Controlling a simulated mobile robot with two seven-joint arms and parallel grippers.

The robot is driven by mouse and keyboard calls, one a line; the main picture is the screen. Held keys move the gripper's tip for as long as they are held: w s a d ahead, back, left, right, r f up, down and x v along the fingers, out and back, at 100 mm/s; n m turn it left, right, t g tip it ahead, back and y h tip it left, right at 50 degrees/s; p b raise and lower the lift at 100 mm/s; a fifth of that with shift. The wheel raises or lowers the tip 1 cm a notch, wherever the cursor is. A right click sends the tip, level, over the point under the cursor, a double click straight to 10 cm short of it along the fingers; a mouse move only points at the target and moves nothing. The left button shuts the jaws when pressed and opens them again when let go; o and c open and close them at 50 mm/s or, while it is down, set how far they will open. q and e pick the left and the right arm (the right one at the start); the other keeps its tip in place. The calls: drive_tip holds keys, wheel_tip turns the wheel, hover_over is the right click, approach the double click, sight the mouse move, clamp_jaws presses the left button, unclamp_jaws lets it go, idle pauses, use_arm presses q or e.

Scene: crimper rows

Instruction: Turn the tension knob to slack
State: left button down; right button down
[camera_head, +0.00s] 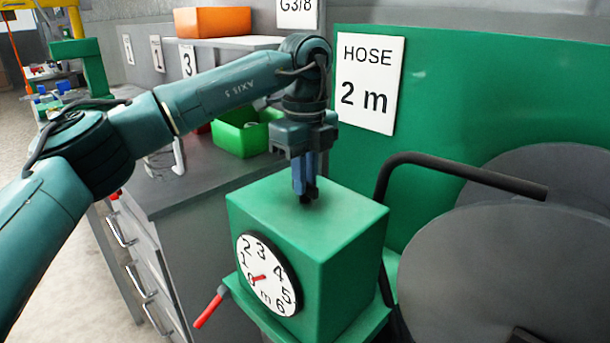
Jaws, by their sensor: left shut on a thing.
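A green box (340,250) stands on a green stand, with a flat top and a round white dial (266,290) on its front face. The dial is marked 0 to 6 and m, and its short red pointer sits on the left side near 0. My left gripper (305,192) points straight down over the middle of the box top. Its blue fingers are shut on a small dark thing at the top face, which I take to be the tension knob. The fingers hide most of it, and no slack mark is readable. My right gripper is not in view.
A red-handled lever (209,309) sticks out at the lower left of the box. A black bent bar (460,172) and large grey discs (520,265) stand close on the right. A green bin (240,135) sits on the grey bench behind. A "HOSE 2 m" sign (368,82) hangs behind.

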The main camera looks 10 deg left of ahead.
use_arm(q)
drive_tip(key=c, duration=1.4)
unclamp_jaws()
drive_tip(key=shift+c, duration=0.2)
wheel_tip(320, 180, up, 13)
drive_tip(key=p, duration=0.1)
drive_tip(key=shift+r, duration=0.1)
